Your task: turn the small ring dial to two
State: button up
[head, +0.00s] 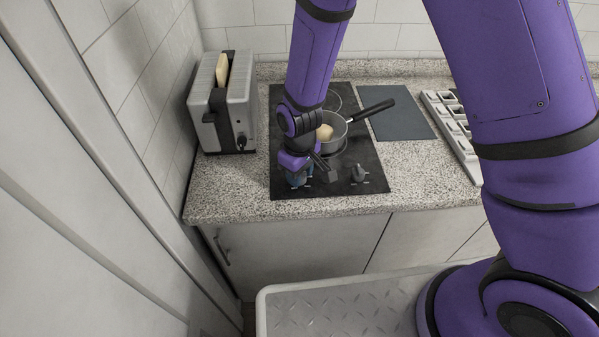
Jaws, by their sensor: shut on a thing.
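The black cooktop (283,133) lies on the speckled counter. A second dark dial (359,173) stands upright to the right, apart from my gripper. The dial markings are too small to read.
A pot (338,143) with a pale lump in it stands on the cooktop behind my gripper, its black handle pointing right. A grey toaster (241,104) holding bread stands left. A dark board (397,117) and a light tray (447,127) lie right.

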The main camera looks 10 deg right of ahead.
jog(key=m, duration=0.5)
jog(key=shift+m, duration=2.4)
jog(key=o, duration=0.9)
notch_tip(320, 180, up, 10)
jog(key=shift+r, duration=0.4)
